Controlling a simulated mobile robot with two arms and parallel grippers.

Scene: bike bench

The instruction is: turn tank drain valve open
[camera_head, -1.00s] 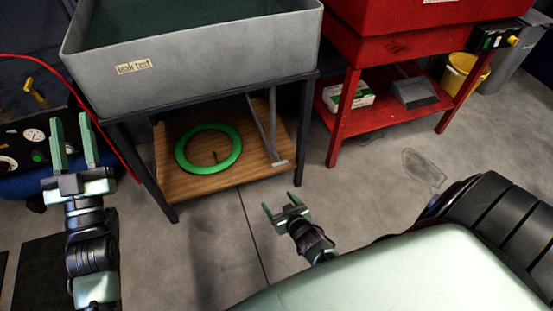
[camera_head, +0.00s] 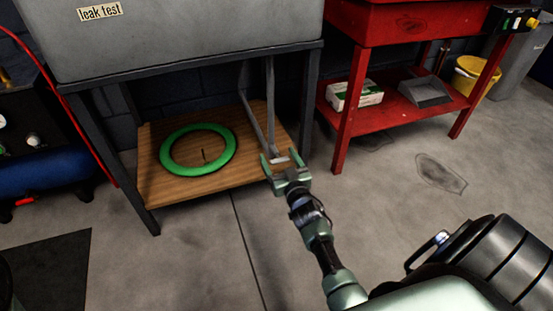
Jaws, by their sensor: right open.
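The grey tank (camera_head: 200,40) labelled "leak test" stands on a dark metal frame. Two grey bars (camera_head: 271,95) run down under it toward the right side of the wooden shelf (camera_head: 200,194). I cannot clearly make out which part is the drain valve or how its handle is turned. My right gripper (camera_head: 282,163) is open, at the front right corner of the shelf, near the bars' lower ends in the picture. A small pale piece (camera_head: 279,158) shows between its fingers; whether they touch it I cannot tell. My left gripper is out of view.
A green ring (camera_head: 172,164) lies on the wooden shelf. The tank frame's right front leg (camera_head: 310,95) stands close to my right gripper. A red bench (camera_head: 375,119) with a white box (camera_head: 357,95) is to the right. A yellow bucket (camera_head: 467,75) stands farther right.

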